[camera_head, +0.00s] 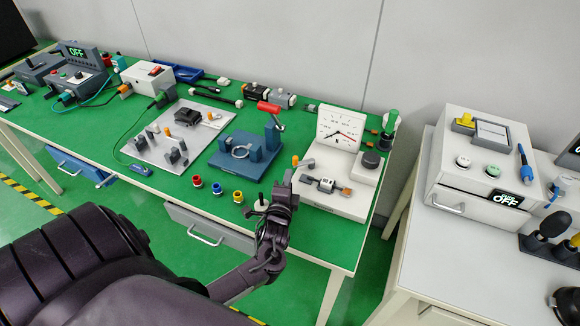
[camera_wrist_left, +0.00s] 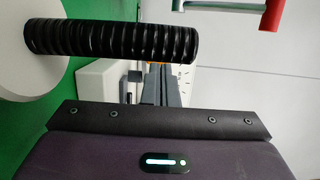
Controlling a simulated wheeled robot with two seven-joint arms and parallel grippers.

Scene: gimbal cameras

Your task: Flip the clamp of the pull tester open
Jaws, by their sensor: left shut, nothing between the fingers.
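The clamp cannot be made out there. My right gripper is not in view.
A black ribbed post (camera_wrist_left: 110,40) on a white disc (camera_wrist_left: 35,78) is close beside my left gripper. A blue fixture (camera_head: 245,155) with a red handle (camera_head: 269,107) stands left of the tester. Small coloured parts (camera_head: 217,188) lie at the front. A white machine (camera_head: 480,150) stands right.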

